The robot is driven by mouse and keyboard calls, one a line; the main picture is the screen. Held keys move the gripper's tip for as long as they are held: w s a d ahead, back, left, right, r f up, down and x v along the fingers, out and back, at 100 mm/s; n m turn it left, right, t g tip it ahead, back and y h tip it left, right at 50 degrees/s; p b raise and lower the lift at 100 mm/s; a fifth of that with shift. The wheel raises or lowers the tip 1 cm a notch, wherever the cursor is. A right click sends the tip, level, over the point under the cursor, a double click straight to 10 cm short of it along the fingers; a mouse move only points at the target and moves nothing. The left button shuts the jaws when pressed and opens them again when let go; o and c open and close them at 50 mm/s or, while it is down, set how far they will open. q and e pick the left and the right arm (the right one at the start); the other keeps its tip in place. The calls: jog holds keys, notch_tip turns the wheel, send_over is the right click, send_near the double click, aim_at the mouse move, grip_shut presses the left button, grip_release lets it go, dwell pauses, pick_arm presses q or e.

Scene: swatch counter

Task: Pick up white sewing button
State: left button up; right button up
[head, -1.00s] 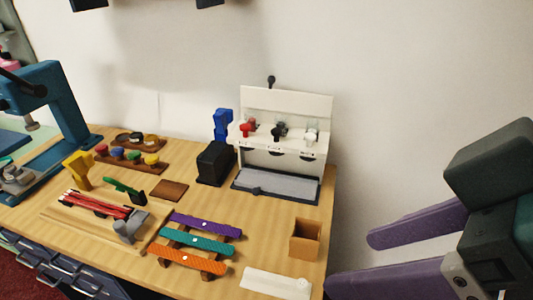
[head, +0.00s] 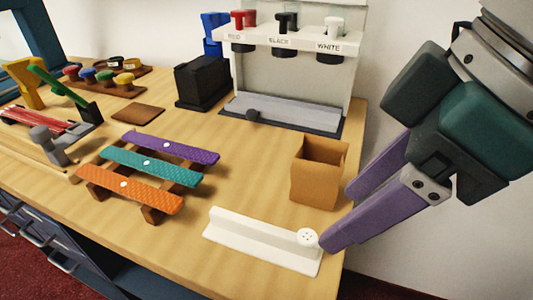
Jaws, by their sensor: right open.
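A round white sewing button (head: 307,237) with small holes stands at the right end of a low white ledge-shaped holder (head: 245,232) near the table's front right. My right gripper (head: 341,216) comes in from the right with its two purple fingers apart and nothing between them. Its nearer fingertip is just right of the button in the picture; I cannot tell whether it touches. My left gripper is not in view.
An open brown box (head: 318,171) stands behind the button, close to the farther finger. Purple (head: 190,149), teal (head: 150,165) and orange (head: 145,190) strips lie on a wooden rack to the left. A dispenser (head: 290,44) labelled "BLACK" and "WHITE" stands behind.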

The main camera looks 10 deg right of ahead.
aim_at(307, 236)
jog(key=x, duration=0.2)
jog(key=b+x, duration=0.1)
jog(key=x, duration=0.2)
jog(key=shift+w+a+f+b, duration=0.2)
jog(key=shift+a+b, duration=0.1)
grip_shut()
dwell(1.1)
